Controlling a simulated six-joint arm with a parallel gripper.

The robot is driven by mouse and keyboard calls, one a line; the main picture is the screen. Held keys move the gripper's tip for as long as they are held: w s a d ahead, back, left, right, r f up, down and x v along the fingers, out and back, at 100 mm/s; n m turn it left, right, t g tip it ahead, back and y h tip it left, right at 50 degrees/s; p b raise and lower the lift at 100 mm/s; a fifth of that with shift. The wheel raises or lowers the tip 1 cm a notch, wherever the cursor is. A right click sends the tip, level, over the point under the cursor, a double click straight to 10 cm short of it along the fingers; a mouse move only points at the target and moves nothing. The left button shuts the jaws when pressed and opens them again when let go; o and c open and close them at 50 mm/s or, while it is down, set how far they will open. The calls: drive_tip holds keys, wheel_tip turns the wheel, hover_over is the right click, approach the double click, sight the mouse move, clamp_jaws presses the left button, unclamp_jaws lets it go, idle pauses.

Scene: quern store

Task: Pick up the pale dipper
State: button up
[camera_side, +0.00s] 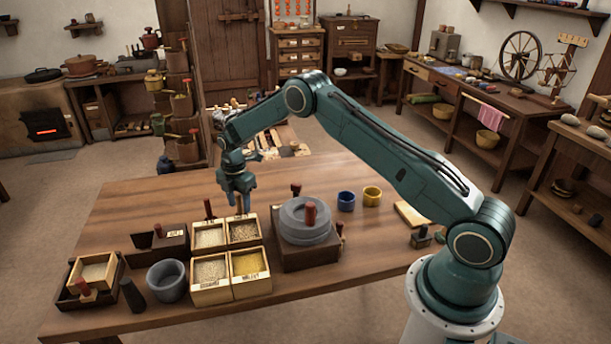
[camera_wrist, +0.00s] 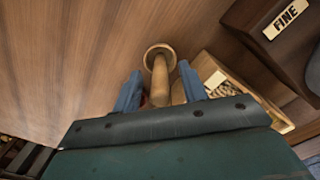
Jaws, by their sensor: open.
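The pale dipper (camera_wrist: 159,68) shows in the wrist view as a tan wooden handle with a round end. It lies between the two blue fingers of my gripper (camera_wrist: 160,88), with small gaps to the fingers visible. My gripper is open around it. In the side view my gripper (camera_side: 238,206) points down at the back edge of the grain boxes, and a tan handle shows between its fingers. The dipper's lower part is hidden there by the box.
Grain boxes (camera_side: 212,285) stand in front of my gripper. A grey stone quern (camera_side: 305,235) stands to the right. A grey stone bowl (camera_side: 168,284) is at front left. The table's back left (camera_side: 150,200) is clear.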

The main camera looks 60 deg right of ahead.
drive_tip(key=shift+f, duration=1.15)
clamp_jaws()
